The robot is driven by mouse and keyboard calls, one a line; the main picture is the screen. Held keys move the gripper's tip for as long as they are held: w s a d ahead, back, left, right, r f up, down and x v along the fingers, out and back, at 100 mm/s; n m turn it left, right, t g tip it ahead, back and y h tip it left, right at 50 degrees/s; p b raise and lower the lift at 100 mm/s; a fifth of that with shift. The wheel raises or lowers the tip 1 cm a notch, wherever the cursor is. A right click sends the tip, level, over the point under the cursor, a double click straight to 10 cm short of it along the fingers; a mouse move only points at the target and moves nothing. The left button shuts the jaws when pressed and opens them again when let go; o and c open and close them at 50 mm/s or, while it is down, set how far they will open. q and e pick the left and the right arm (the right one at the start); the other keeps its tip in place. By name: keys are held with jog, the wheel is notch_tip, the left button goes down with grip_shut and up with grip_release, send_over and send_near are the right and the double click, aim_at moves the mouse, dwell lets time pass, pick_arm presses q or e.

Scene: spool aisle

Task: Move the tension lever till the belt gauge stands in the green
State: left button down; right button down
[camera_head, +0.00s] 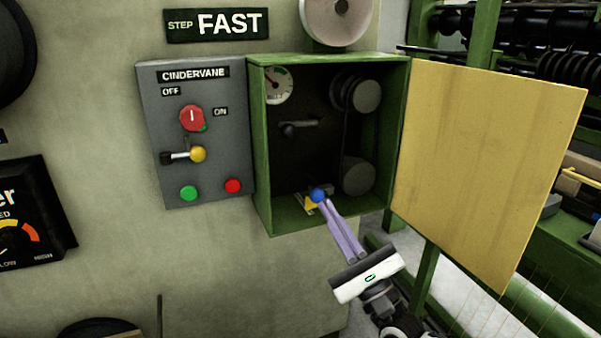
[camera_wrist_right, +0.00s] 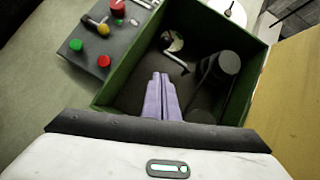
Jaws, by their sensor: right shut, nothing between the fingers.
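The belt gauge (camera_head: 277,85) is a small white dial at the upper left inside an open green box (camera_head: 263,150). Its needle points up and left; its coloured marks are too small to read surely. The gauge also shows in the wrist view (camera_wrist_right: 173,42). A grey lever with a dark knob (camera_head: 290,130), likely the tension lever, sits below the gauge and shows in the wrist view (camera_wrist_right: 207,66). My right gripper (camera_head: 323,201) is shut and empty, its purple fingers reaching the box's lower front, below the lever and apart from it. My left gripper is out of view.
A blue ball (camera_head: 318,194) shows at the right fingertips, by a yellow piece on the box floor. Pulleys (camera_head: 361,175) fill the box's right side. The yellow door (camera_head: 485,170) stands open at right. A grey switch panel (camera_head: 215,90) adjoins the box's left.

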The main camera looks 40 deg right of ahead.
jog(key=w+r+m+p, duration=0.1)
jog(key=w+r+p, duration=0.1)
jog(key=w+r, duration=0.7)
jog(key=shift+w+a, duration=0.15)
jog(key=shift+a, duration=0.15)
jog(key=shift+w+a+r+m+h+p, duration=0.1)
jog(key=shift+a+r+m+h+p, duration=0.1)
jog(key=shift+r+m+h+p, duration=0.65)
jog(key=shift+f, duration=0.15)
